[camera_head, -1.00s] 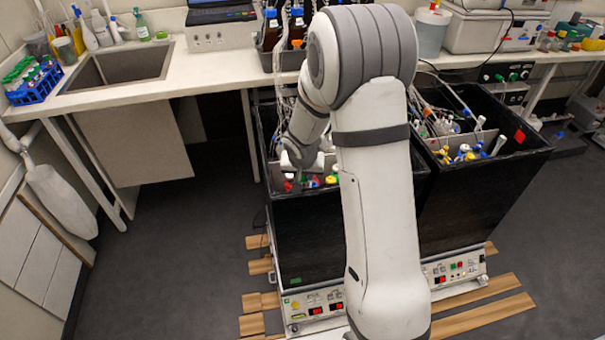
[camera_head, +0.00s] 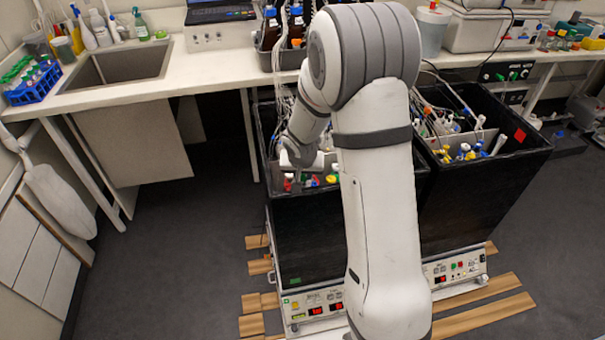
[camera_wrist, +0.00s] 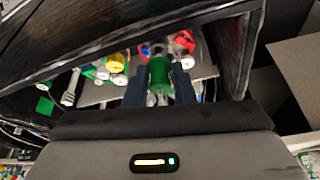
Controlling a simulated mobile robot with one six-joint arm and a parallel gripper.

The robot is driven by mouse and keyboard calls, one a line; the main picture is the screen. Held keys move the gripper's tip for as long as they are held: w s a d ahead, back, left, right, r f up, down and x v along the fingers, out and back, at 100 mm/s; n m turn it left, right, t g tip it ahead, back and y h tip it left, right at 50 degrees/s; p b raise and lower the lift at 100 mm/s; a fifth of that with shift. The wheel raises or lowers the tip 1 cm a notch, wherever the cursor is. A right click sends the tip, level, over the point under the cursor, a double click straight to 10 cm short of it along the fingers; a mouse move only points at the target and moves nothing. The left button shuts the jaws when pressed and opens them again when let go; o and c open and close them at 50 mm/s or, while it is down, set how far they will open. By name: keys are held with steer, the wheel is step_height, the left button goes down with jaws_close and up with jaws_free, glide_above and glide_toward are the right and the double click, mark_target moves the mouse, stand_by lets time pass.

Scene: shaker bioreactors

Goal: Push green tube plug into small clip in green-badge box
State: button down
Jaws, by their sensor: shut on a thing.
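The green tube plug (camera_wrist: 158,72) is between the two dark fingers of my gripper (camera_wrist: 160,88) in the wrist view. The fingers are shut on it. The black green-badge box (camera_head: 308,236) stands on the left in the head view, with its green badge (camera_head: 295,281) low on the front. The badge also shows in the wrist view (camera_wrist: 45,106). My gripper is at the front of this box's open top, among coloured plugs. I cannot make out the small clip. Whether the plug touches a clip is hidden by the fingers and the plug itself.
A red plug (camera_wrist: 184,42) is close to the right finger, and a yellow one (camera_wrist: 115,63) lies to the left. The box's dark walls are close on both sides. A second black box with a red badge (camera_head: 519,136) stands on the right.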

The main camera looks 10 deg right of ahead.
mark_target(303, 176)
steer(key=shift+f+b, duration=1.05)
steer(key=shift+b, duration=0.35)
stand_by(1.1)
steer(key=c, duration=1.1)
jaws_free()
steer(key=shift+c, duration=0.2)
steer(key=shift+r, duration=0.1)
steer(key=v, duration=0.7)
steer(key=shift+s+r, duration=0.2)
steer(key=shift+r, duration=0.05)
